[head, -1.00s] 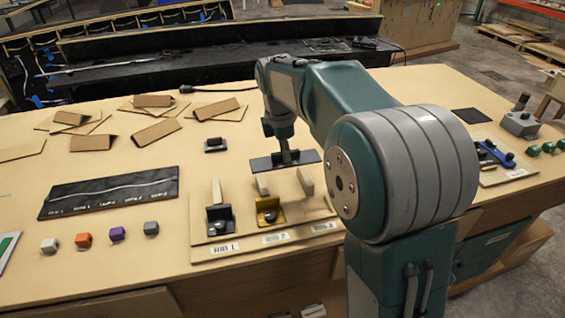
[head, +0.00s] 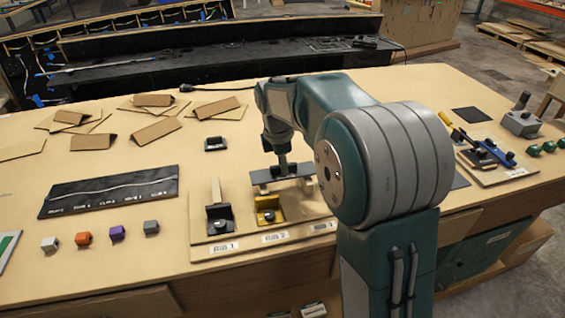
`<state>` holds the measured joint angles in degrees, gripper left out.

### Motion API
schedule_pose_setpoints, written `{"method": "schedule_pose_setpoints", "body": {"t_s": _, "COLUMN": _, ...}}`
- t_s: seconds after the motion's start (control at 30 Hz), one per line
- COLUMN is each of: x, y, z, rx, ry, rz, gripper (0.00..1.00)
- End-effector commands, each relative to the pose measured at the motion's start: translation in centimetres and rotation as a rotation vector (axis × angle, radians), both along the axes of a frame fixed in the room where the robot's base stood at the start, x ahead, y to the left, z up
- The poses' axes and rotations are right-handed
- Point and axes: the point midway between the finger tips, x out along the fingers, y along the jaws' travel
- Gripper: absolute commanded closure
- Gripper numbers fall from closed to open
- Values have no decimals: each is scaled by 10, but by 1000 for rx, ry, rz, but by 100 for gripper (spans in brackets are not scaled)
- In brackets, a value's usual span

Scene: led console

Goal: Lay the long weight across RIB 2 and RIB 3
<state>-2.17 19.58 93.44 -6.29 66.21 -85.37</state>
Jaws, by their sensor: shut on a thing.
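The long weight (head: 262,176), a dark flat bar, lies crosswise at the far part of the rib board (head: 200,237). My gripper (head: 282,165) is shut on its middle from above. The bar spans over the wooden strips of RIB 2 (head: 263,189) and RIB 3 (head: 305,186). It is very close to their tops; I cannot tell whether it touches them. My arm hides the front of RIB 3 and may cover the bar's right end. RIB 1 (head: 216,191) stands to the left, clear of the bar.
A black clamp (head: 220,217) stands at RIB 1 and a yellow one (head: 268,212) at RIB 2. A small dark frame (head: 215,144) lies behind. Bare table lies between panel and board.

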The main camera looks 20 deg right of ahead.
Motion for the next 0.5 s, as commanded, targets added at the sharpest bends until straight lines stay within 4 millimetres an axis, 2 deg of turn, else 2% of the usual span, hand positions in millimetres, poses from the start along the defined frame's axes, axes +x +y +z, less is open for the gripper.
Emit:
{"method": "schedule_pose_setpoints", "body": {"t_s": 0.2, "x": 0, "y": 0, "z": -2, "rx": 0, "ry": -1, "rz": 0, "gripper": 100}}
{"method": "schedule_pose_setpoints", "body": {"t_s": 0.23, "x": 0, "y": 0, "z": -3, "rx": 0, "ry": 0, "rz": 0, "gripper": 67}}
{"method": "schedule_pose_setpoints", "body": {"t_s": 0.27, "x": 0, "y": 0, "z": -3, "rx": 0, "ry": 0, "rz": 0, "gripper": 54}}
{"method": "schedule_pose_setpoints", "body": {"t_s": 0.3, "x": 0, "y": 0, "z": -3, "rx": 0, "ry": 0, "rz": 0, "gripper": 46}}
{"method": "schedule_pose_setpoints", "body": {"t_s": 0.5, "x": 0, "y": 0, "z": -3, "rx": 0, "ry": 1, "rz": 0, "gripper": 46}}
